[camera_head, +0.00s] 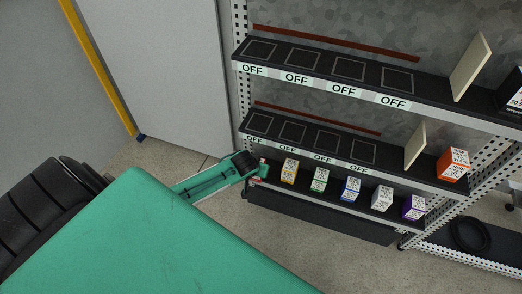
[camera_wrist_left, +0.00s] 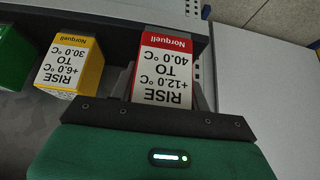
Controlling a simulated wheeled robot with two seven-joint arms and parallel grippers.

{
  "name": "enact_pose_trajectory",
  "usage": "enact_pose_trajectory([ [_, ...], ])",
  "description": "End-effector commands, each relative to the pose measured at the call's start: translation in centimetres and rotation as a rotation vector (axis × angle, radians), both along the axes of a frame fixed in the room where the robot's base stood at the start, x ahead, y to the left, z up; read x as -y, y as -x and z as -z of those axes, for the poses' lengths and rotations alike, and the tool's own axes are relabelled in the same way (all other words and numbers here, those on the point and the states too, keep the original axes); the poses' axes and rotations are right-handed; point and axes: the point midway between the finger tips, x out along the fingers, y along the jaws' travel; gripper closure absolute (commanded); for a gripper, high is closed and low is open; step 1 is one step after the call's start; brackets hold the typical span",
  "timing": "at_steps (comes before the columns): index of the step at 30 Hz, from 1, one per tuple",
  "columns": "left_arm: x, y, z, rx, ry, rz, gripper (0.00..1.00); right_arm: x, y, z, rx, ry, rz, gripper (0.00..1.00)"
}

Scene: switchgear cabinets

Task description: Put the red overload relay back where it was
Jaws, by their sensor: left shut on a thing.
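The red overload relay (camera_wrist_left: 166,70) is a box with a white label and a red band, held between the jaws of my left gripper (camera_wrist_left: 166,88) in the left wrist view. In the head view my left gripper (camera_head: 258,168) reaches in at the left end of the bottom shelf (camera_head: 330,207), and only a small bit of the relay (camera_head: 263,166) shows there. The relay is in line with the row of boxes, left of the yellow box (camera_head: 290,170). I cannot tell whether it rests on the shelf. My right gripper is out of view.
Green (camera_head: 320,180), blue (camera_head: 350,189), white (camera_head: 382,198) and purple (camera_head: 414,207) boxes continue the row. An orange box (camera_head: 453,164) stands on the shelf above, beside a beige panel (camera_head: 415,144). Outlined empty "OFF" spots (camera_head: 293,132) lie left of it. A perforated post (camera_head: 240,40) stands close by.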

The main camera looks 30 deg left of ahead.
Motion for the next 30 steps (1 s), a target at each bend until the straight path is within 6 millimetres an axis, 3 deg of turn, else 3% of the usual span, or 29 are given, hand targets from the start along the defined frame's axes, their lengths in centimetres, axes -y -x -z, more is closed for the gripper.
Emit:
enact_pose_trajectory([
  [5,-0.3,-1.2,-0.1,0.002,0.0,0.0,0.87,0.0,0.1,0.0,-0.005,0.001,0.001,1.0],
  [12,-1.1,-4.7,-0.1,0.003,0.0,-0.001,0.87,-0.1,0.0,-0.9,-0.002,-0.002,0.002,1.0],
  [16,-1.1,-4.4,1.4,0.0,-0.001,0.001,0.87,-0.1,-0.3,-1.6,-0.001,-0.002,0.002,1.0],
  [28,-1.0,-4.4,1.8,0.001,0.001,0.001,0.87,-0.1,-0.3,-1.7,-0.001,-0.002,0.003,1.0],
  [29,-1.0,-4.4,1.8,0.001,0.001,0.001,0.47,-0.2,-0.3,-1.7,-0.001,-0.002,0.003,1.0],
  [30,-1.1,-4.4,1.7,0.001,0.0,0.001,0.39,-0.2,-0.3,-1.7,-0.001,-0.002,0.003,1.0],
])
